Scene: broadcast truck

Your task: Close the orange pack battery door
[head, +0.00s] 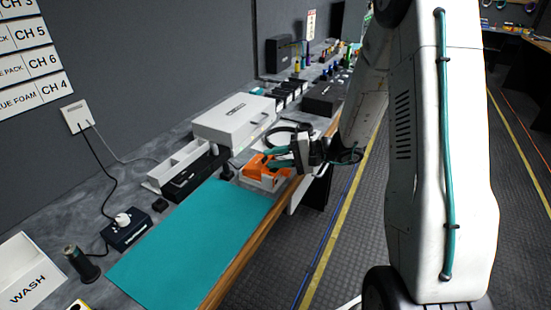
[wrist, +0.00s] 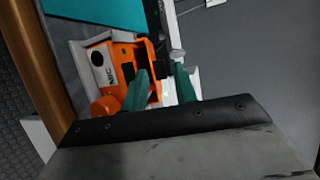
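The orange pack (head: 256,168) sits in a light grey holder (head: 262,183) by the bench's front edge, beyond the teal mat. In the wrist view the orange pack (wrist: 122,66) shows a white label marked "MIC" and a round orange knob (wrist: 104,106). An orange flap (wrist: 158,62), apparently the battery door, stands out beside a dark opening. My gripper (head: 272,157) is over the pack's right side. In the wrist view its teal fingers (wrist: 161,88) are apart, one overlapping the pack and one right of it. Whether either touches the door is unclear.
A teal mat (head: 195,235) lies clear in front. A black case (head: 324,98) is farther along the bench. The wooden front edge (head: 245,255) borders the aisle.

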